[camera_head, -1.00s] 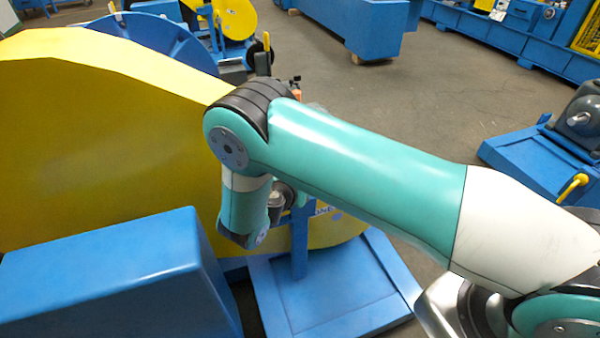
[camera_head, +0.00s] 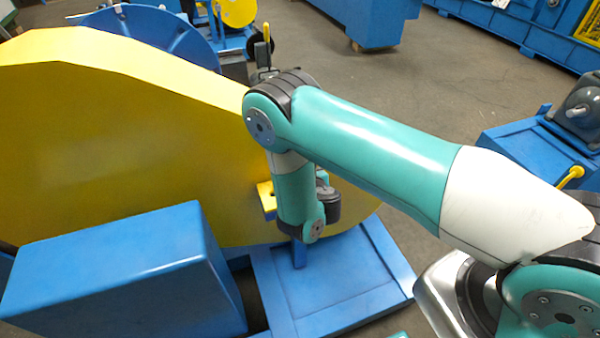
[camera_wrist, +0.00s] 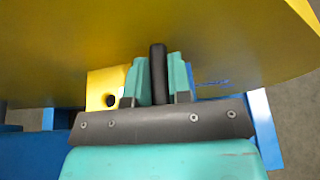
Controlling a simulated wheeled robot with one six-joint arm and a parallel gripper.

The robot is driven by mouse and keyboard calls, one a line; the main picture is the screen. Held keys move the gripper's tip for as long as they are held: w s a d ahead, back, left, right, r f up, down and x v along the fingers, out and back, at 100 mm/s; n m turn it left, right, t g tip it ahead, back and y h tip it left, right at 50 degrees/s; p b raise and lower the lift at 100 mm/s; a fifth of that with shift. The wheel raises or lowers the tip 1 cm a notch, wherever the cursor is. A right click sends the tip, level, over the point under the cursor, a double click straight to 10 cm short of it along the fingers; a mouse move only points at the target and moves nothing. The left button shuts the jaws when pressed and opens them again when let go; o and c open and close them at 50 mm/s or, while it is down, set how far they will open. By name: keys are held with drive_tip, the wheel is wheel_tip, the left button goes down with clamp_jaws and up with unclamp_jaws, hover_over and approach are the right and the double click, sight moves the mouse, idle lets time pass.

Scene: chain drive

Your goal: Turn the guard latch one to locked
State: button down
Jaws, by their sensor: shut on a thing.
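In the wrist view my gripper (camera_wrist: 158,85) is shut on a dark upright bar, the guard latch handle (camera_wrist: 158,62). The teal fingers stand on either side of it. The bar's lower end is hidden by my gripper. A yellow plate with a dark hole (camera_wrist: 104,90) lies just left of the fingers; it also shows in the head view (camera_head: 266,196), left of my wrist. The large yellow guard (camera_wrist: 80,40) is behind the handle. It fills the left of the head view (camera_head: 120,140). In that view my arm hides the fingers and the handle.
A blue box (camera_head: 120,275) stands at the lower left, in front of the guard. A blue base (camera_head: 335,285) lies below my wrist. A grey motor on a blue stand (camera_head: 580,105) is at the right. Grey floor (camera_head: 400,85) is open behind my arm.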

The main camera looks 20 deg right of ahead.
drive_tip(key=shift+n+y, duration=0.3)
drive_tip(key=c, duration=1)
unclamp_jaws()
drive_tip(key=shift+c, duration=0.2)
